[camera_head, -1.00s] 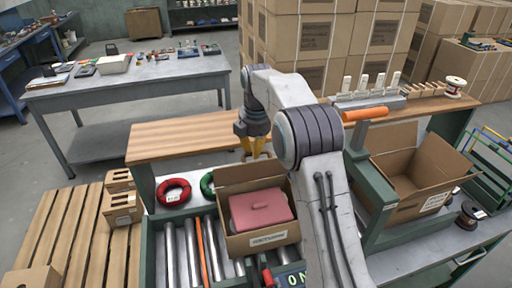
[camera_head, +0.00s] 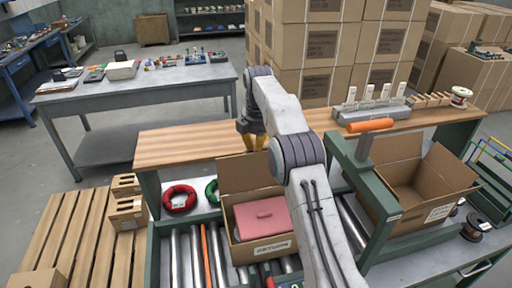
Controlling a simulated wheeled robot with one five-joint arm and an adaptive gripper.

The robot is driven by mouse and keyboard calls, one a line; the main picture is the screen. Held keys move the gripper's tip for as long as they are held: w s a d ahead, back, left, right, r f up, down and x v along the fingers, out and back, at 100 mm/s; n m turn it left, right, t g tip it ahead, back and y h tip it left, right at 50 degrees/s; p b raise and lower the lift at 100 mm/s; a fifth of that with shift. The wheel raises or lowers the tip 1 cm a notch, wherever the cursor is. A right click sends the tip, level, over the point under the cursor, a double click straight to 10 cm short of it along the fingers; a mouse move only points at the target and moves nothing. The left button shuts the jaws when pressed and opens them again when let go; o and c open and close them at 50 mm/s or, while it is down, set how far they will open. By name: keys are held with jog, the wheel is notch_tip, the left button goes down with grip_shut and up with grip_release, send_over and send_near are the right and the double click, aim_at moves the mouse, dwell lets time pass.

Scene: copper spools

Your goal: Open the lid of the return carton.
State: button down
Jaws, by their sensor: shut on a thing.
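The return carton (camera_head: 236,247) is a brown cardboard box on the roller conveyor, with a white label on its front. Its lid (camera_head: 236,174) stands raised along the back edge, and the inside shows. My gripper (camera_head: 255,146) has yellow fingers pointing down at the top edge of the raised lid. The fingers are close together and shut on the lid's edge; their tips are partly hidden. My arm passes in front of the carton's right side.
A second open carton (camera_head: 395,215) stands at the right beyond a green frame with an orange handle (camera_head: 370,125). A wooden shelf (camera_head: 190,147) runs behind the lid. Red (camera_head: 180,198) and green rings lie left of the carton. A pallet (camera_head: 60,240) is at the far left.

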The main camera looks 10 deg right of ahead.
jog(key=shift+s+f, duration=0.15)
jog(key=shift+f, duration=0.3)
jog(key=c, duration=1.4)
grip_release()
jog(key=shift+o, duration=0.2)
